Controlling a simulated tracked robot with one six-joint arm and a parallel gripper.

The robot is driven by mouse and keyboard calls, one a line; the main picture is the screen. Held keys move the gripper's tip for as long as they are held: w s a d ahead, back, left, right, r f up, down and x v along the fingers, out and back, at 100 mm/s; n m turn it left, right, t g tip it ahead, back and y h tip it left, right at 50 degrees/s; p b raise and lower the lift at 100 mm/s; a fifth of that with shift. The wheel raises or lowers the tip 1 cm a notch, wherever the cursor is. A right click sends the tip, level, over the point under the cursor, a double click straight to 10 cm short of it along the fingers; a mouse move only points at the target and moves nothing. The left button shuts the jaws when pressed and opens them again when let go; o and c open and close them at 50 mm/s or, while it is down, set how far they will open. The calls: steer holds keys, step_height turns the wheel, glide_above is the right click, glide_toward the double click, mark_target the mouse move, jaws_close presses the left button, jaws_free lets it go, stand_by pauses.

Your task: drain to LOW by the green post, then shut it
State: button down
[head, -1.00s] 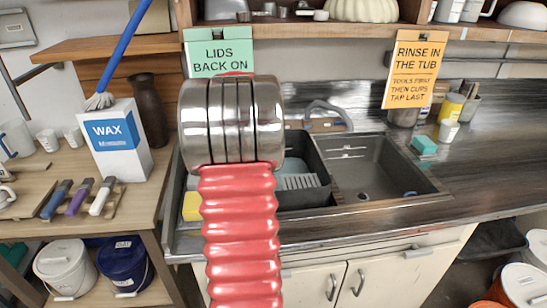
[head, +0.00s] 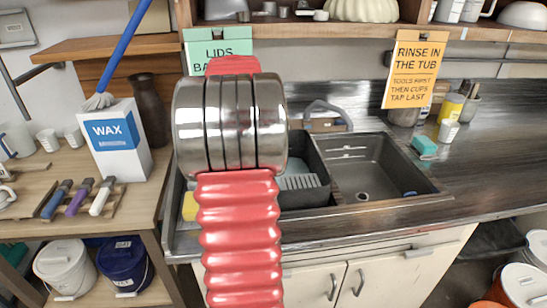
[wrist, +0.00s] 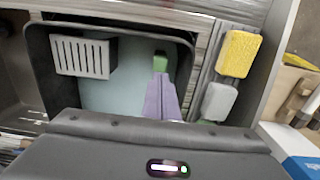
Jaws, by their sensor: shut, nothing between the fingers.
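The dark tub (head: 318,197) stands in the left part of the sink, half hidden behind my arm in the head view. In the wrist view the tub (wrist: 38,45) holds pale blue-grey water (wrist: 120,95). A slotted light grey rack (wrist: 83,57) sits at its left side. My gripper (wrist: 161,76) shows as purple tapered fingers, shut and empty, over the tub. A small green piece (wrist: 160,60), perhaps the green post, shows just beyond the fingertips; I cannot tell whether they touch. LOW marking and drain fitting cannot be made out.
A yellow sponge (wrist: 238,54) and a grey block (wrist: 219,102) lie beside the tub. A faucet (head: 328,112) stands behind. A WAX box (head: 117,140) and tools are on the left bench.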

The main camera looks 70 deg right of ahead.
step_height(320, 180, up, 2)
stand_by(1.0)
